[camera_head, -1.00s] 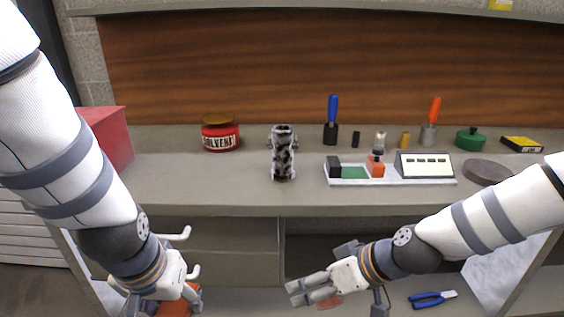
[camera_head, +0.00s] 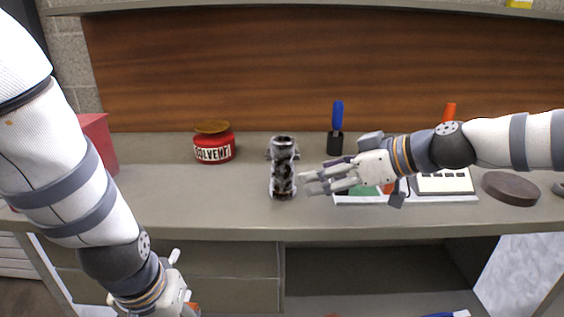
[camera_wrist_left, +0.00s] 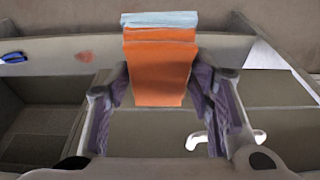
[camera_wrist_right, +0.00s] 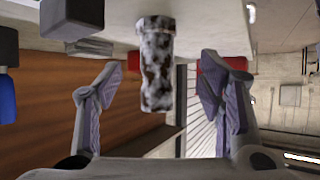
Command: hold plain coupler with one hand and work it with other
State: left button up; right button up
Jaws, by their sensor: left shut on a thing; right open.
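A mottled grey-and-black cylindrical fitting (camera_head: 283,172) stands upright on the counter; it looks like the coupler, though its type is not marked. In the right wrist view the fitting (camera_wrist_right: 156,70) lies between and beyond the fingertips. My right gripper (camera_head: 308,183) is open and empty, just right of the fitting and apart from it. My left gripper (camera_head: 182,296) is low in front of the counter, partly cut off by the frame. It is shut on an orange block with a pale blue top (camera_wrist_left: 160,70), seen between its fingers in the left wrist view.
A red solvent jar (camera_head: 214,150) stands left of the fitting. A white tray (camera_head: 352,200) sits behind my right arm, with a blue-handled brush (camera_head: 338,118) behind it. A dark round disc (camera_head: 511,189) is at right. The counter's front left (camera_head: 150,205) is clear.

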aim_at(292, 181)
pick_arm(q)
jog(key=shift+b+x, duration=0.3)
jog(key=shift+x, duration=0.55)
pick_arm(e)
jog(key=shift+w+a+f, duration=0.2)
jog(key=shift+w+f, duration=0.05)
jog(key=shift+w, duration=0.15)
jog(key=shift+w+a+f, duration=0.15)
jog(key=shift+w+f, duration=0.05)
jog(key=shift+w, duration=0.2)
jog(key=b+x, duration=0.3)
jog(key=x, duration=0.4)
jog(key=shift+s+a+f, duration=0.15)
jog(key=shift+w+a, duration=0.25)
jog(key=shift+a, duration=0.2)
pick_arm(q)
notch_tip(292, 181, down, 7)
jog(key=s+g, duration=0.1)
jog(key=shift+s, duration=0.4)
pick_arm(e)
jog(key=shift+w+a, duration=0.1)
pick_arm(q)
jog(key=shift+f, duration=0.1)
pick_arm(e)
jog(key=c, duration=1)
jog(key=o, duration=1.1)
